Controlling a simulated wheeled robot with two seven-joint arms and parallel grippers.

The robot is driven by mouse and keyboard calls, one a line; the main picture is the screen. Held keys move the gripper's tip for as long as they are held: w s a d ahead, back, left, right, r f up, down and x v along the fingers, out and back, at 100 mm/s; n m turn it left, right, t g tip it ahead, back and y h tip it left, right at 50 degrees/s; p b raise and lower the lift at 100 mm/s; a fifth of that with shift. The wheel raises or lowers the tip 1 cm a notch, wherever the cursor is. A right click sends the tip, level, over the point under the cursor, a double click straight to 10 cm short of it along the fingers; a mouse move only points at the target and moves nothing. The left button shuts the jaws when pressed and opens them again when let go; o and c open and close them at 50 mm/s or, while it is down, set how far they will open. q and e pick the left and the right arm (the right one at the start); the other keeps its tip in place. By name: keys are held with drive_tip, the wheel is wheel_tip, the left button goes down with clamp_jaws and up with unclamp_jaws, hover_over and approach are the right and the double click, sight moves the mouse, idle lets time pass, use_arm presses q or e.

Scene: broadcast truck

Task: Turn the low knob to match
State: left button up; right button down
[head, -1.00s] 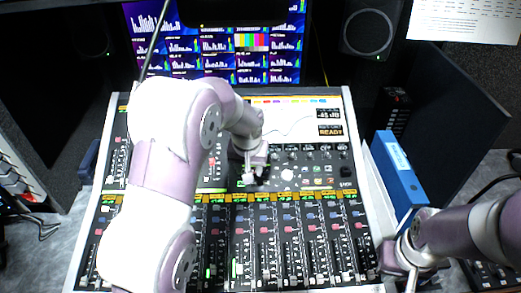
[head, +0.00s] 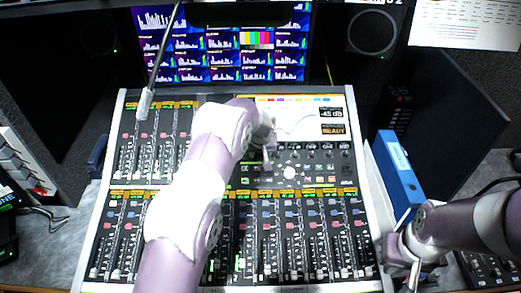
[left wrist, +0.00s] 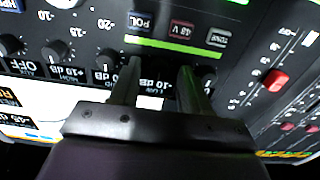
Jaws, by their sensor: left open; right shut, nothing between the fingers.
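My left gripper (head: 268,164) is over the upper middle of the mixing console, at the knob row. In the left wrist view its two fingers (left wrist: 160,88) are apart, pointing down at the panel, with a "-10 dB" label (left wrist: 155,85) showing between them. The low knob cannot be made out clearly; the fingers cover much of that spot. A dark knob (left wrist: 105,62) sits left of the fingers. The console display (head: 333,114) reads about -4.5 dB, with a "READY" box (head: 333,129) below. My right gripper (head: 408,268) is shut and empty near the console's right edge.
Fader rows (head: 300,240) fill the console's lower half. A large pale knob (head: 289,173) lies right of the left gripper. A blue binder (head: 398,170) stands at the right edge.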

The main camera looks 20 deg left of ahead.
use_arm(q)
drive_tip(key=shift+f, duration=0.1)
drive_tip(key=shift+c, duration=0.3)
clamp_jaws()
drive_tip(key=shift+m, duration=0.4)
drive_tip(key=shift+m+b, duration=0.4)
drive_tip(key=shift+m, duration=0.6)
drive_tip(key=m, duration=0.2)
drive_tip(key=shift+d+m, duration=0.1)
drive_tip(key=shift+m, duration=0.3)
drive_tip(key=m, duration=0.6)
